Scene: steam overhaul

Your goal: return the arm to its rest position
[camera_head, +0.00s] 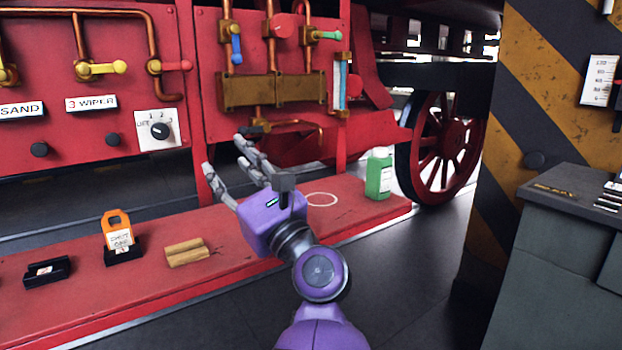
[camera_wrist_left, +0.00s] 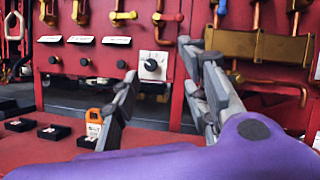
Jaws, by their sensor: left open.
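My left gripper (camera_head: 226,165) reaches up from the lower middle in the head view, over the red ledge (camera_head: 80,300) and in front of the red panel (camera_head: 95,75). Its grey fingers are spread, with nothing between them. In the left wrist view the open fingers (camera_wrist_left: 155,95) point at the panel, and the white rotary switch plate (camera_wrist_left: 152,66) shows beyond the gap between them. My purple wrist (camera_head: 270,222) hangs above the ledge. My right gripper is in neither view.
Brass pipes and a brass box (camera_head: 272,91) project from the panel. A striped pillar (camera_head: 530,80) and grey cabinet (camera_head: 560,250) stand right.

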